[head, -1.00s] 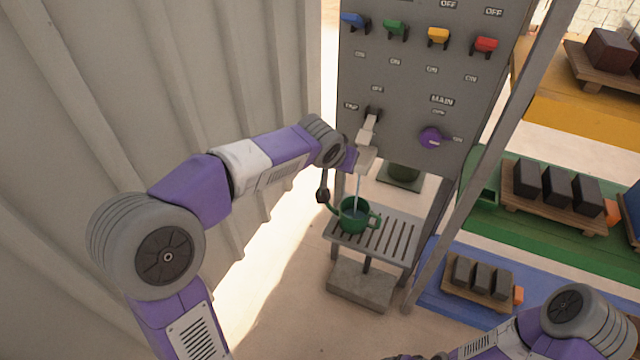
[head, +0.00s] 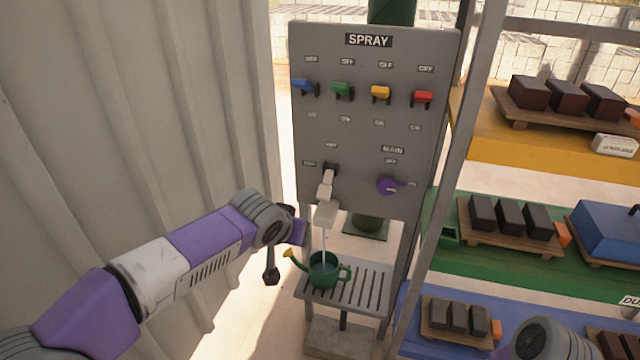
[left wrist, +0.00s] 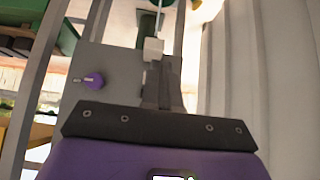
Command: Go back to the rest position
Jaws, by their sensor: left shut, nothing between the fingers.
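My left arm comes in from the left in the head view and ends beside the tap (head: 325,205), apart from the watering can. My left gripper (left wrist: 163,72) shows in the left wrist view, its dark fingers shut and empty, with the pale tap spout (left wrist: 153,48) beyond them. In the head view the fingers are hard to make out. A green watering can (head: 322,272) with a yellow spout stands on a slatted grey stand (head: 368,285), and a thin stream of water falls from the tap into it. My right gripper is out of view; only part of that arm shows at the lower right.
The grey SPRAY panel (head: 345,130) has blue, green, yellow and red levers and a purple MAIN knob (head: 387,186) pointing toward ON. A corrugated wall (head: 130,120) is on the left. Shelves with block trays (head: 530,122) are on the right, behind a metal post.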

